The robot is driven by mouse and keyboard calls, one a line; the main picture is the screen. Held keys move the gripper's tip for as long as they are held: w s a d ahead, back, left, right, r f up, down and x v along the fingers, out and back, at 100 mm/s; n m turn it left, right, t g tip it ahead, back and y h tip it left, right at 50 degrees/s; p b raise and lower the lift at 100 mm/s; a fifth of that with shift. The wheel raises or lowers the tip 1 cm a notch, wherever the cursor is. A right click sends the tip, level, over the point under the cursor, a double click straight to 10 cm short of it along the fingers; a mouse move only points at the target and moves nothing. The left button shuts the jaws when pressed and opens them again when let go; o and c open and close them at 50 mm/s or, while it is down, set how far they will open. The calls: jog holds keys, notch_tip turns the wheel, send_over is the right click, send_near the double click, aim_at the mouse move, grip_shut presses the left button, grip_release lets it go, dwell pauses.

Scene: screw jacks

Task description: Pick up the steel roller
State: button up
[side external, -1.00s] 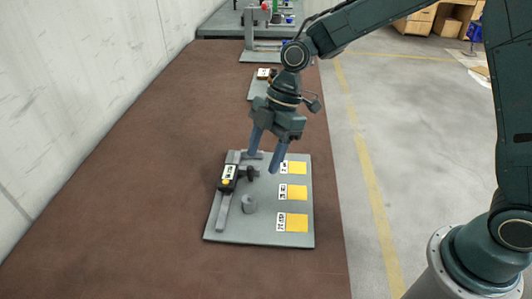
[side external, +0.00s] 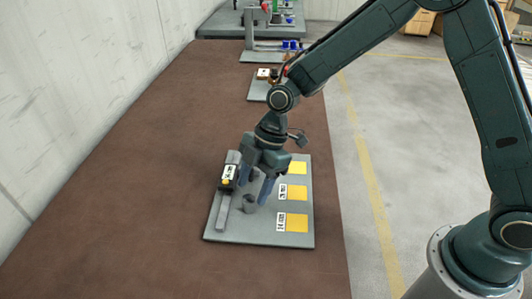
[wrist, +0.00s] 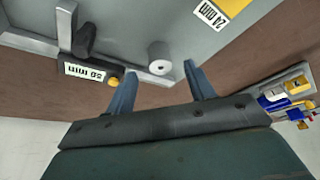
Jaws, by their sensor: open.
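The steel roller (side external: 249,204) is a short grey cylinder standing upright on a grey plate (side external: 230,236), right of a caliper (side external: 228,180). In the wrist view the roller (wrist: 160,58) shows its round end with a small dark hole. My gripper (side external: 254,186) is open and empty, pointing down just above and behind the roller in the side view. In the wrist view its blue fingers (wrist: 160,76) are spread, with the roller lying between and slightly beyond their tips. The fingers do not appear to touch it.
The caliper display (wrist: 86,71) and its dark jaw lie near the left finger. Yellow squares (side external: 293,223) with number labels line the plate's right side. A smaller plate with parts (side external: 260,84) stands farther back. The brown tabletop left of the plate is clear.

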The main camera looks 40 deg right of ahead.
aim_at(248, 199)
jog(key=shift+x, duration=2.1)
jog(key=c, duration=1.1)
jog(key=shift+c, duration=0.2)
jog(key=shift+r, duration=0.25)
notch_tip(248, 199, up, 20)
jog(key=shift+f, duration=0.2)
